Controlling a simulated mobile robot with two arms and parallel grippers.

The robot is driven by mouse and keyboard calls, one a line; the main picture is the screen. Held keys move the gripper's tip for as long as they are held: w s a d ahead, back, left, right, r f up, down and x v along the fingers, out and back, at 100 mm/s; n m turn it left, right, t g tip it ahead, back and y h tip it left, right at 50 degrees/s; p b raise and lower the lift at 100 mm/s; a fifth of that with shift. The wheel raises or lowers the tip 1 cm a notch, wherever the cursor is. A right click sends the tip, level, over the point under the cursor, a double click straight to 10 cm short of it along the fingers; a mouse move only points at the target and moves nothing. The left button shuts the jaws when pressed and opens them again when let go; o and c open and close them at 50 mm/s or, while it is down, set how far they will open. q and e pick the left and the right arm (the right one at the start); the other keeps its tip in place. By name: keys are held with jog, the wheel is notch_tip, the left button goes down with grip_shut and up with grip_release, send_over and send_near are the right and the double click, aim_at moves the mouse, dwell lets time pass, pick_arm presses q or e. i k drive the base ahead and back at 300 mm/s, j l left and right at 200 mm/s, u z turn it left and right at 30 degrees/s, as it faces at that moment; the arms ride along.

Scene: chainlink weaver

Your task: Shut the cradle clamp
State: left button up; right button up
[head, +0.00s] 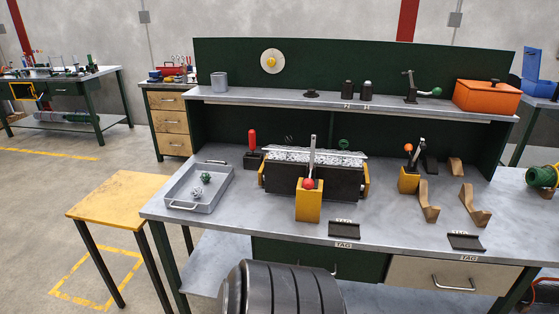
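The dark cradle (285,180) sits on the middle of the bench, with yellow end pieces and grey chain-link mesh (300,155) lying along its top. In front of it stands a yellow block (309,205) with a red ball knob (308,183). An upright grey metal bar (312,150) rises behind the knob, across the mesh. This looks like the clamp, but I cannot tell whether it is open or shut. A red-handled upright lever (252,142) stands at the cradle's left. Neither of my grippers is in view.
A grey tray (177,204) with two small balls lies at the bench's left. At right are a yellow block (408,181) with an orange-knobbed lever and several wooden brackets (428,203). A shelf (330,102) runs behind. The bench (260,225) is clear between tray and cradle.

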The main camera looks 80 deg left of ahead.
aim_at(309, 184)
jog(key=u, duration=2.45)
